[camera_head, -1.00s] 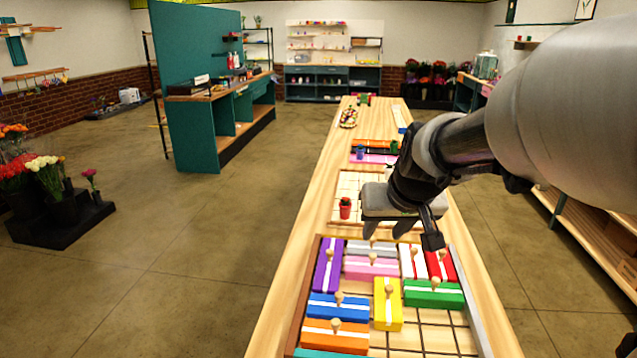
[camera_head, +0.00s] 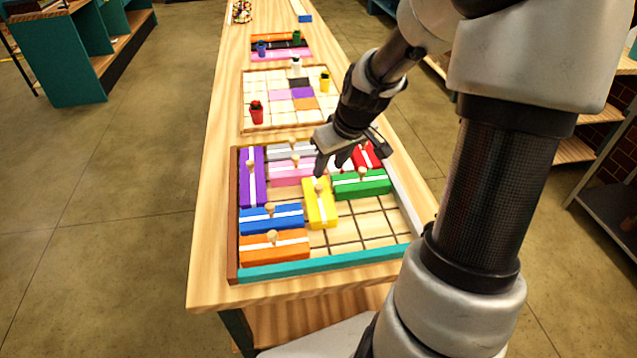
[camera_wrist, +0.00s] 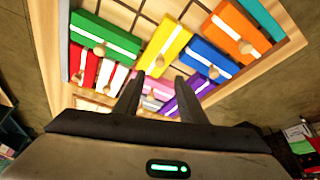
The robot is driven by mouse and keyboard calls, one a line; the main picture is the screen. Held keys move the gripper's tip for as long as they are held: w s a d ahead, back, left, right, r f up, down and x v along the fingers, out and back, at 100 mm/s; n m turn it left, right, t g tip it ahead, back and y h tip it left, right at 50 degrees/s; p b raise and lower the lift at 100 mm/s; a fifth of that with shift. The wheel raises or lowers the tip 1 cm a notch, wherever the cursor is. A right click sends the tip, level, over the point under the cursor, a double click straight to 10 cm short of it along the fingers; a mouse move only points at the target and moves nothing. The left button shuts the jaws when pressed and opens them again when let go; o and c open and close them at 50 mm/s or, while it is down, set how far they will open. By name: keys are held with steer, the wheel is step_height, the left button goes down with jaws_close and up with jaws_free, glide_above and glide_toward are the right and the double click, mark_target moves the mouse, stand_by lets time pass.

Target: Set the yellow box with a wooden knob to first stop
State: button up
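The yellow box (camera_head: 321,208) with a white stripe and a wooden knob lies in a gridded tray (camera_head: 233,215), lengthwise towards the tray's front. It also shows in the wrist view (camera_wrist: 168,38), with its knob (camera_wrist: 158,62) near its lower end. My gripper (camera_head: 330,172) is just beyond and above the yellow box's far end in the head view. Its two fingers are apart with nothing between them, as the wrist view (camera_wrist: 157,85) shows, and they point towards the knob. I cannot tell the exact height gap.
The green box (camera_head: 361,186) is right of the yellow box, the blue box (camera_head: 258,220) left, the pink box (camera_head: 285,174) behind. Orange (camera_head: 260,252), purple (camera_head: 245,185) and red (camera_head: 362,160) boxes also fill the tray. Bare grid cells (camera_head: 355,232) lie in front and to the right.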

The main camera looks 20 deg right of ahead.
mark_target(319, 186)
steer(key=b+x, duration=0.1)
steer(key=x, duration=0.9)
steer(key=shift+w+f, duration=0.2)
steer(key=shift+f, duration=0.05)
jaws_close()
